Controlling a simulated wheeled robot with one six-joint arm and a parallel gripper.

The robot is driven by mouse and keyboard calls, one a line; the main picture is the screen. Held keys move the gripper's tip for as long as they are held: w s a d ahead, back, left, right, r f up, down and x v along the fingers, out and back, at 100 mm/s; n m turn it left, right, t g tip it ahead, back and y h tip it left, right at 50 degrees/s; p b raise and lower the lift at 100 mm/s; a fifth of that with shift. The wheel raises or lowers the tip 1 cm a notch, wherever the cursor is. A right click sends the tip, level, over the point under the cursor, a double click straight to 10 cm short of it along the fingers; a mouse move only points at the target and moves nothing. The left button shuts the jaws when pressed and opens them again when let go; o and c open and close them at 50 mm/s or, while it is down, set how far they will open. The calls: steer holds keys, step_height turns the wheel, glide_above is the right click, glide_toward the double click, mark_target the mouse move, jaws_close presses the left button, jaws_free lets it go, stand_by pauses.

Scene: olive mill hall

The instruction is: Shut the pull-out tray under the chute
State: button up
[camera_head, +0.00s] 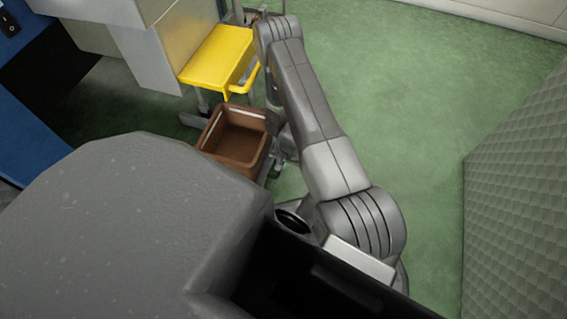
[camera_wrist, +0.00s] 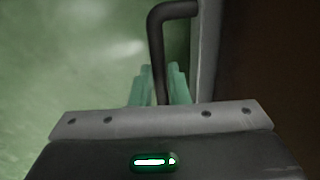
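The pull-out tray is most likely the brown open-topped box (camera_head: 237,140) low beside the machine in the head view; it stands out and looks empty. In the wrist view, its dark brown side (camera_wrist: 265,60) fills the right, with a grey edge along it. A dark bent handle (camera_wrist: 160,45) sticks out from that edge. My gripper's pale green fingers (camera_wrist: 158,88) lie close on both sides of the handle bar, with no clear gap. In the head view my arm hides the gripper. The grey sheet-metal housing (camera_head: 150,45) at upper left may be the chute.
A yellow tray-like piece (camera_head: 218,55) on a metal stand sits just behind the brown box. A blue machine panel (camera_head: 35,130) is at the left. A grey textured block (camera_head: 515,190) stands at the right. The green floor (camera_head: 410,110) between is clear.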

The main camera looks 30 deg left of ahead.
steer(key=o, duration=0.4)
steer(key=shift+r, duration=0.1)
step_height(320, 180, up, 13)
steer(key=d+p, duration=0.2)
steer(key=p, duration=0.2)
steer(key=shift+w+d+r, duration=0.2)
steer(key=shift+w+d, duration=0.05)
steer(key=shift+w, duration=0.05)
